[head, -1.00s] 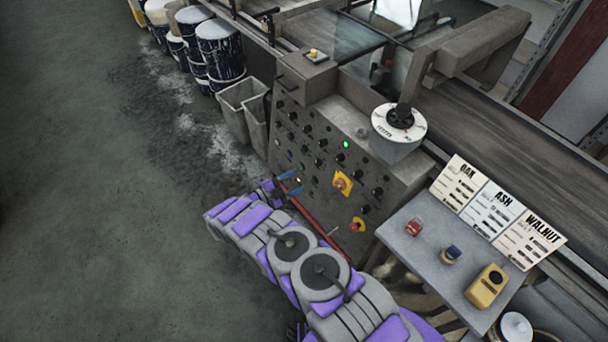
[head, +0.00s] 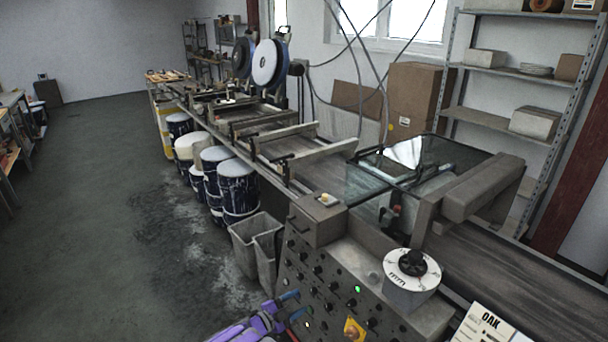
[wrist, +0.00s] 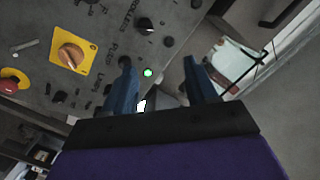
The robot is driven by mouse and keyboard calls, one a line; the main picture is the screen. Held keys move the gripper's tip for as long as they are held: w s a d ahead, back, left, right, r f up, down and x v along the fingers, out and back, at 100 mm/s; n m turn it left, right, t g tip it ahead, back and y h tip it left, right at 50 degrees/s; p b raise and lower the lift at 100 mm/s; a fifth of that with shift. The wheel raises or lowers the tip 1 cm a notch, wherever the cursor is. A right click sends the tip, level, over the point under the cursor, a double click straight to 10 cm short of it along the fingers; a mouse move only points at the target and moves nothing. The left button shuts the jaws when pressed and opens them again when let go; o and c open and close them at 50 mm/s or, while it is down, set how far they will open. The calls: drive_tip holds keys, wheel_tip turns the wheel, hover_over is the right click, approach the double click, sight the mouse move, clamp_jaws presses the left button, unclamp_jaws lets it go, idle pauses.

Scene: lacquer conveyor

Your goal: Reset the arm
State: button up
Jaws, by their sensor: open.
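My gripper (head: 292,304) is at the bottom of the head view, in front of the grey control panel (head: 325,290). In the wrist view my gripper (wrist: 158,75) shows two blue fingers standing apart with nothing between them but the panel behind. A lit green lamp (wrist: 148,72) shows between the fingers, and a rotary switch on a yellow plate (wrist: 70,54) is to their left. A red button (wrist: 12,83) is at the left edge. Whether a finger touches the panel I cannot tell. Most of my arm is out of the head view.
Grey bins (head: 256,248) and paint drums (head: 237,185) stand along the conveyor's (head: 330,180) left side. A dial (head: 411,265) sits on the panel's right. An OAK card (head: 484,325) is at the bottom right.

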drive_tip(key=w+a+r+n+t+y, duration=0.25)
drive_tip(key=w+r+y, duration=0.3)
drive_tip(key=r, duration=0.35)
drive_tip(key=w+a+r+n+t+y, duration=0.1)
drive_tip(key=w+r+n+y, duration=0.4)
drive_tip(key=r, duration=0.5)
drive_tip(key=s+r+n+g+y, duration=0.35)
drive_tip(key=s+r, duration=0.25)
drive_tip(key=r, duration=0.4)
drive_tip(key=s+d+n+g, duration=0.2)
drive_tip(key=s+d+g, duration=0.2)
drive_tip(key=s, duration=1.4)
drive_tip(key=s+d+r+n+g, duration=0.1)
drive_tip(key=s+d+n+g, duration=0.2)
drive_tip(key=s+d, duration=0.7)
drive_tip(key=s+d+r+n+g, duration=0.1)
drive_tip(key=s+d+n+g, duration=0.2)
drive_tip(key=s, duration=2.4)
drive_tip(key=d+g, duration=0.2)
drive_tip(key=d, duration=0.1)
drive_tip(key=shift+s+d+g+h, duration=0.4)
drive_tip(key=shift+w+r, duration=0.1)
